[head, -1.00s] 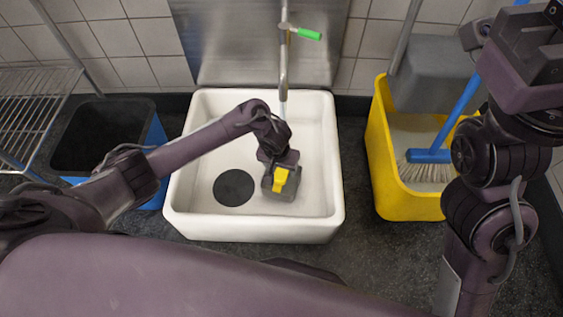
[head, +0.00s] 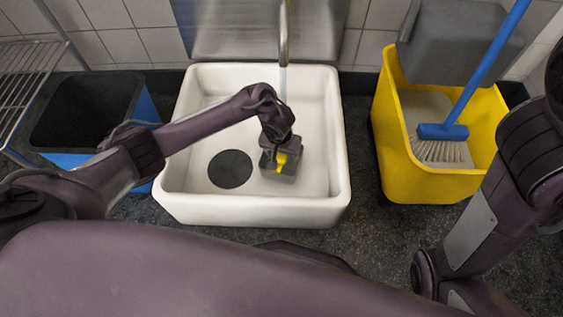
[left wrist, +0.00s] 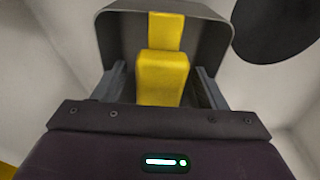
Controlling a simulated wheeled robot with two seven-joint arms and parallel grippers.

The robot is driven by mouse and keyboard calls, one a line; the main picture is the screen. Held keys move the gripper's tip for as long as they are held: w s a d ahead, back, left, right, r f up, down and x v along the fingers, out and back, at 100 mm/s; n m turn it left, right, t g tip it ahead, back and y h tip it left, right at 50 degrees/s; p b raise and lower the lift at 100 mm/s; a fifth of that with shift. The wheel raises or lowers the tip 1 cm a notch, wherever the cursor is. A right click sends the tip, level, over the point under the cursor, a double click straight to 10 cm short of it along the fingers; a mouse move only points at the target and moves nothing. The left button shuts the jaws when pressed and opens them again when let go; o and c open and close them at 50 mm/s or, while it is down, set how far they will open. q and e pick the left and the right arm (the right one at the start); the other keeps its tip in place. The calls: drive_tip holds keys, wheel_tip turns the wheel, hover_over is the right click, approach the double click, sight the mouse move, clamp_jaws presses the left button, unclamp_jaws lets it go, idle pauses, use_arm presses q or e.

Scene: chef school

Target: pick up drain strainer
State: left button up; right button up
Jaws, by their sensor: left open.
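The drain strainer, a grey scoop-shaped piece (head: 284,177) with a yellow handle, is in the white sink (head: 180,205). It lies right of the round dark drain (head: 230,169). My left gripper (head: 281,158) is directly over it, pointing down. In the left wrist view the strainer (left wrist: 118,35) fills the space ahead. Its yellow handle stands between the two open fingers of my left gripper (left wrist: 163,88), with a gap visible on each side. The strainer's underside is hidden. My right arm shows at the right edge, but its gripper is out of view.
A metal pipe (head: 284,45) hangs over the back of the sink. A black and blue bin (head: 85,115) and a wire rack (head: 22,75) stand left. A yellow bucket (head: 425,182) with a blue brush (head: 443,132) stands right. Sink walls surround my left gripper.

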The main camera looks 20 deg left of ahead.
use_arm(q)
drive_tip(key=c, duration=1.2)
drive_tip(key=shift+r, duration=0.15)
